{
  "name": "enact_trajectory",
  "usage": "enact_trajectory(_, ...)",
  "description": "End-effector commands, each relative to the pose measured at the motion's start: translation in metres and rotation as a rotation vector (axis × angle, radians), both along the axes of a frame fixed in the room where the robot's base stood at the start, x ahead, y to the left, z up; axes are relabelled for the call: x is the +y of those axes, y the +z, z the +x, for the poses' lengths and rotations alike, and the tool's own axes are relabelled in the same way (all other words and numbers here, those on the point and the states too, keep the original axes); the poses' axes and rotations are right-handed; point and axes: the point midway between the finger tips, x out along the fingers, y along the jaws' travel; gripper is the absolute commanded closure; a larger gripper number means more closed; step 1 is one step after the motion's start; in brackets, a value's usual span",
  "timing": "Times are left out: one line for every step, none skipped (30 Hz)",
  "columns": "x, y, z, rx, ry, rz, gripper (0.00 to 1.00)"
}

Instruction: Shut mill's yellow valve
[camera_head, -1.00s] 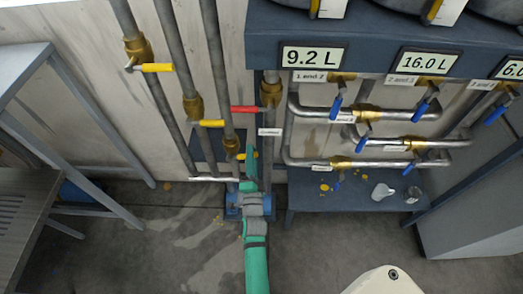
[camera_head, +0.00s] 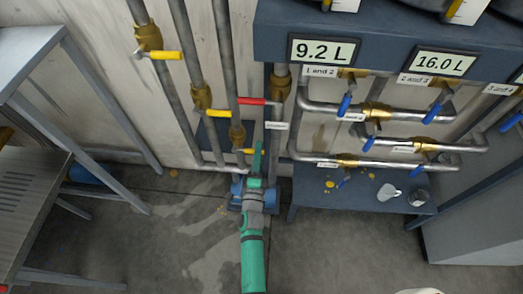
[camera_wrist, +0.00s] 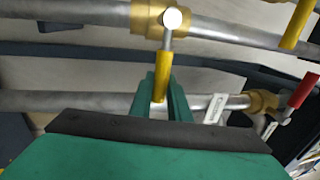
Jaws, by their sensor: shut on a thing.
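My gripper (camera_head: 259,150) is at this handle, and my green wrist partly hides the area below. In the wrist view, the green fingers of my gripper (camera_wrist: 163,92) are shut on the yellow handle (camera_wrist: 162,70) near its outer end. The brass valve body (camera_wrist: 150,15) shows above it. The lever points roughly across its pipe.
A red handle (camera_head: 252,101) and other yellow handles (camera_head: 217,113) (camera_head: 166,55) are on pipes above and left. Blue-handled valves (camera_head: 345,105) are on the right. A grey table (camera_head: 35,210) stands left. Floor in front is open.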

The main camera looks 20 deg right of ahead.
Motion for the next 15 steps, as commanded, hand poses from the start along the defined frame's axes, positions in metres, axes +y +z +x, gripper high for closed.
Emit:
enact_trajectory(0.0012,-0.0041,-0.0013,0.006,0.001,0.006,1.0)
enact_trajectory(0.0014,-0.0042,-0.0014,0.006,0.002,0.006,1.0)
enact_trajectory(0.0014,-0.0043,-0.0013,0.006,0.002,0.006,1.0)
enact_trajectory(0.0015,-0.0044,-0.0014,0.006,0.002,0.006,1.0)
enact_trajectory(0.0016,-0.0045,-0.0013,0.006,0.002,0.006,1.0)
enact_trajectory(0.0016,-0.0046,-0.0013,0.007,0.002,0.006,1.0)
enact_trajectory(0.0016,-0.0046,-0.0012,0.007,0.002,0.006,0.77)
enact_trajectory(0.0016,-0.0045,-0.0012,0.007,0.002,0.006,0.7)
enact_trajectory(0.0014,-0.0042,-0.001,0.006,0.001,0.005,0.65)
enact_trajectory(0.0013,-0.0037,-0.0009,0.006,0.001,0.005,0.65)
enact_trajectory(0.0011,-0.0035,-0.0008,0.006,0.001,0.005,0.65)
enact_trajectory(0.001,-0.0032,-0.0008,0.005,0.001,0.004,0.65)
enact_trajectory(0.0007,-0.0029,-0.0007,0.005,0.001,0.003,0.65)
enact_trajectory(0.0006,-0.0027,-0.0007,0.004,0.001,0.003,0.65)
enact_trajectory(0.0004,-0.0025,-0.0006,0.004,0.0,0.003,0.65)
